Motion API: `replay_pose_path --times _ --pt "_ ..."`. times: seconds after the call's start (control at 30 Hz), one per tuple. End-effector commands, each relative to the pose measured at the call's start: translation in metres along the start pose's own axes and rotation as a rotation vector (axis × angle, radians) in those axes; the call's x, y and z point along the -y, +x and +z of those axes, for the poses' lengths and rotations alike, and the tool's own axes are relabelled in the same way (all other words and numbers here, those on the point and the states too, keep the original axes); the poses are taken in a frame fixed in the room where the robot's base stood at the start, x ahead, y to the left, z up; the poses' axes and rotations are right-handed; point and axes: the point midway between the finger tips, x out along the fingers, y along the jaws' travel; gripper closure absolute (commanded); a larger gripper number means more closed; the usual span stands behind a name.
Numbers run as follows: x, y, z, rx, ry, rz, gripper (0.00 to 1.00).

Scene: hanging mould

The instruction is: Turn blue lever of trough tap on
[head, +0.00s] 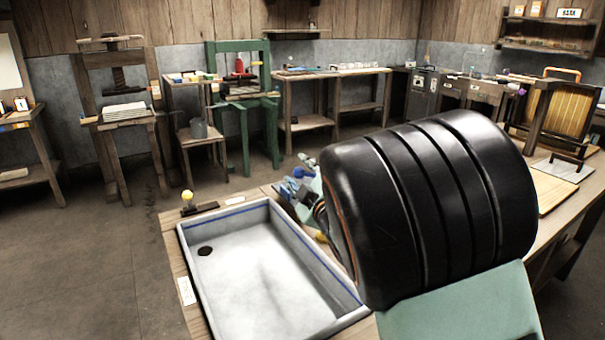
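The trough (205,272) is a shallow pale basin with a blue line along its rim and a dark drain hole at its far left. Just beyond its far right corner is a small cluster of blue parts (291,188), partly covered by my arm. I cannot tell whether the blue lever or the tap is among them, or how a lever there is turned. My large black arm link fills the middle right and hides what lies behind it. My gripper's fingers cannot be made out.
A yellow knob (187,196) stands on a dark base at the trough's far left corner. A white label (186,291) is on the left bench edge. A green press (240,95) and wooden tables stand along the back wall. The floor at left is clear.

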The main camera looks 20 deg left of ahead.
Motion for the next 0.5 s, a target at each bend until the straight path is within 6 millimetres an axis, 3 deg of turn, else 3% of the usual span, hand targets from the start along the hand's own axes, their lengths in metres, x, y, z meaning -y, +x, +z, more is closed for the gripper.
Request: replay_pose_path --times 0.3,0.5 --pt "0.0002 0.0021 0.0002 0.001 0.000 0.000 0.60" --pt "0.0002 0.0019 0.0002 0.001 0.000 0.000 0.82"
